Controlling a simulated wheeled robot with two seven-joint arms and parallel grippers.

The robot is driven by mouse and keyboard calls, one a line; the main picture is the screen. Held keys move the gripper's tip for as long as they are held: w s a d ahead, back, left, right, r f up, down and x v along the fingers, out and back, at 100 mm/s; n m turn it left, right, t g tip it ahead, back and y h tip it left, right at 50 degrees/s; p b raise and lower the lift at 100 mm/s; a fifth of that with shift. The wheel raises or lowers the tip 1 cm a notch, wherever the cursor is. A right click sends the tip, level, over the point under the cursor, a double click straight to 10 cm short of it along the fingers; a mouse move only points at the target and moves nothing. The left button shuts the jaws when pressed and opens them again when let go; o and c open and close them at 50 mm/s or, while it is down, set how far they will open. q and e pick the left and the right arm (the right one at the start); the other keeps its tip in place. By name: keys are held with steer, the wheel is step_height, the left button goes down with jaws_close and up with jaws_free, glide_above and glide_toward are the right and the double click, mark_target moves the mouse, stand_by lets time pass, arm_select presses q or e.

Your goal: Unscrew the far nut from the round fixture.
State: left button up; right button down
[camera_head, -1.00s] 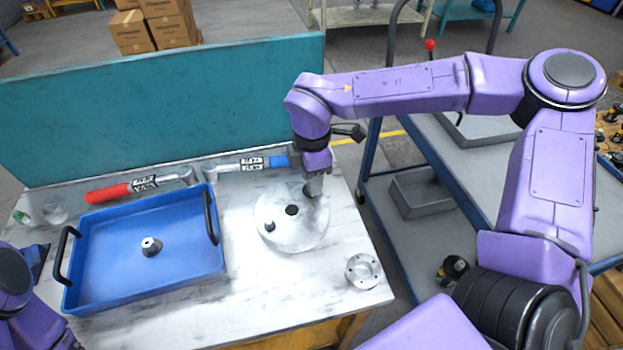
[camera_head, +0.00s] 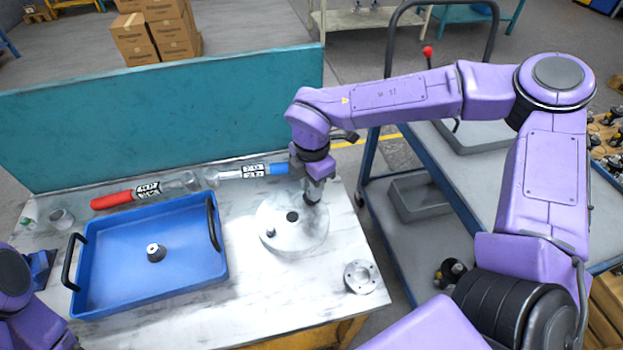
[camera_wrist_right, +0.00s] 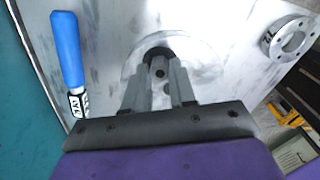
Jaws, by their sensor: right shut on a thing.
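The round pale fixture (camera_head: 292,240) lies on the table with a dark hole in its middle. The far nut (camera_wrist_right: 160,65) is dark and sits at the fixture's far right side, mostly hidden by my fingers in the head view. My right gripper (camera_head: 313,192) points down over it, and its fingers (camera_wrist_right: 160,78) are shut on the nut. A near nut (camera_head: 270,233) stands on the fixture's left side. Another nut (camera_head: 155,252) stands in the blue tray (camera_head: 115,290). My left gripper (camera_head: 40,264) is only partly seen at the left edge, its jaws unclear.
A red-handled tool (camera_head: 112,200) and a blue-handled tool (camera_head: 278,168) lie behind the tray, along the teal panel (camera_head: 160,110). A metal ring with holes (camera_head: 360,277) lies at the table's right front. A grey cart (camera_head: 470,190) stands to the right.

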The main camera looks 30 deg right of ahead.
steer(key=shift+r+n+p, duration=0.15)
steer(key=shift+n+p, duration=0.4)
steer(key=shift+n, duration=0.65)
steer(key=shift+n+p, duration=0.5)
steer(key=shift+p, duration=0.25)
steer(key=n+p, duration=0.2)
steer(key=shift+n, duration=0.7)
steer(key=c, duration=1.2)
jaws_free()
